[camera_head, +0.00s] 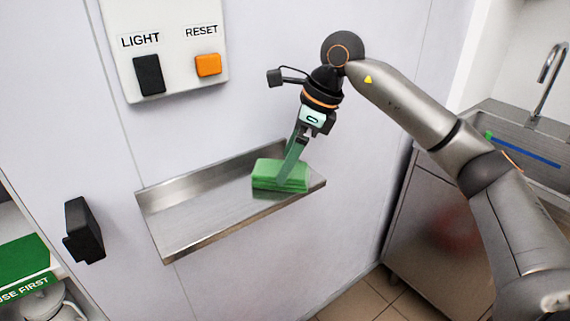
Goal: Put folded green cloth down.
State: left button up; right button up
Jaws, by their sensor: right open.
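The folded green cloth (268,174) lies on the right end of a steel wall shelf (190,205). My right gripper (283,178) points down at the cloth from above. Its long fingers overlap the cloth in the picture and hide a little of its right part. The jaws are open, but the gap between them is hard to make out from this angle. My left gripper is out of the picture.
A white panel above the shelf has a black LIGHT switch (149,75) and an orange RESET button (208,65). A black handle (83,230) sticks out at the left. A steel sink (520,150) stands at the right. The shelf's left part is clear.

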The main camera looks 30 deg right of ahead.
jog(key=v, duration=1)
